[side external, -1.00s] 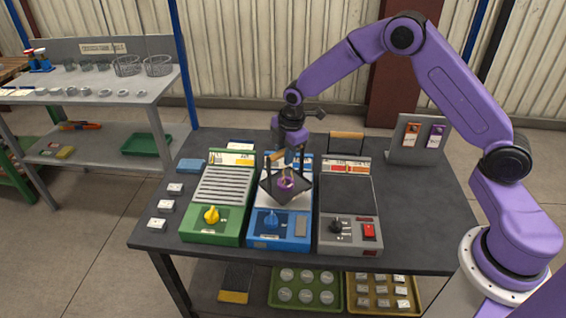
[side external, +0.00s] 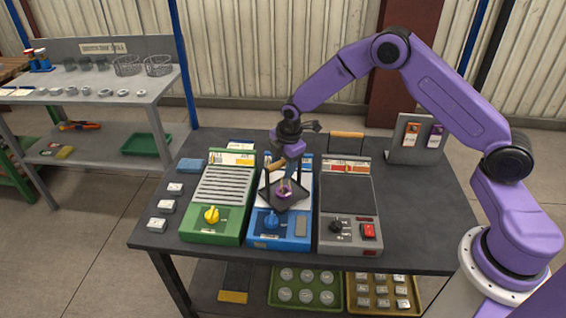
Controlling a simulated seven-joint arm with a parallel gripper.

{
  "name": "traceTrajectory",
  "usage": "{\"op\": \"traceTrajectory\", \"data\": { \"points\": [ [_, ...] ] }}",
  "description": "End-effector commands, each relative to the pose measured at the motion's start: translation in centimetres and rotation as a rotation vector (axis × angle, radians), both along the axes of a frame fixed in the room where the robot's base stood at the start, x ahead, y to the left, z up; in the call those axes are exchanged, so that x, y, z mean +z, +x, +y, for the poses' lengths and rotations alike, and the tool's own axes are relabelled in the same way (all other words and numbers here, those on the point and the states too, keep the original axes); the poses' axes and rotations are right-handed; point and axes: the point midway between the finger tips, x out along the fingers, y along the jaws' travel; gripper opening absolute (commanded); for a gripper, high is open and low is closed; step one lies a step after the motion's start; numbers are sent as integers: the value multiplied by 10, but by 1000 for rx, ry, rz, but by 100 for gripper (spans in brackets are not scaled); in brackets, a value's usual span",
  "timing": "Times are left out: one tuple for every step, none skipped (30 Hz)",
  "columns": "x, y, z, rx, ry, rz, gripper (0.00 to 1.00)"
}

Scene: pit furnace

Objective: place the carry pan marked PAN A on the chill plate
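The carry pan (side external: 270,199) is a dark, square, shallow pan with a wooden handle (side external: 275,164) and a small purple piece inside. Any PAN A marking is too small to read. It is turned at an angle over the blue unit (side external: 266,241), whose pale top plate (side external: 304,175) looks like the chill plate. The pan covers much of that plate. My gripper (side external: 285,160) is at the pan's handle and appears shut on it. I cannot tell whether the pan touches the plate.
A green unit with a slatted top (side external: 222,187) stands close on the left. A grey unit with a dark top (side external: 346,196) stands close on the right, with a wooden-handled wire bail (side external: 347,134) behind it. Small labelled blocks (side external: 166,206) line the table's left side.

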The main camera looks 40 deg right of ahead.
Motion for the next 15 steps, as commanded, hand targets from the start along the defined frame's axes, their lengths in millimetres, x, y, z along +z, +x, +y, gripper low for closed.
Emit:
{"op": "traceTrajectory", "data": {
  "points": [
    [0, 0, 0, 0, 0, 0, 53],
    [0, 0, 0, 0, 0, 0, 53],
    [0, 0, 0, 0, 0, 0, 53],
    [0, 0, 0, 0, 0, 0, 53],
    [0, 0, 0, 0, 0, 0, 53],
    [0, 0, 0, 0, 0, 0, 53],
    [0, 0, 0, 0, 0, 0, 53],
    [1, 0, 0, 0, 0, -1, 53],
    [2, 0, 0, 0, 1, -1, 53],
    [4, 0, 0, 0, 1, -2, 53],
    [6, 0, 0, 1, 1, -2, 53],
    [9, -1, 1, 1, 1, -2, 53],
    [12, -1, 0, 1, 1, -2, 53],
    [16, -2, 0, 1, 1, -2, 53],
    [22, -3, 0, 1, 1, -2, 53]
  ]
}}
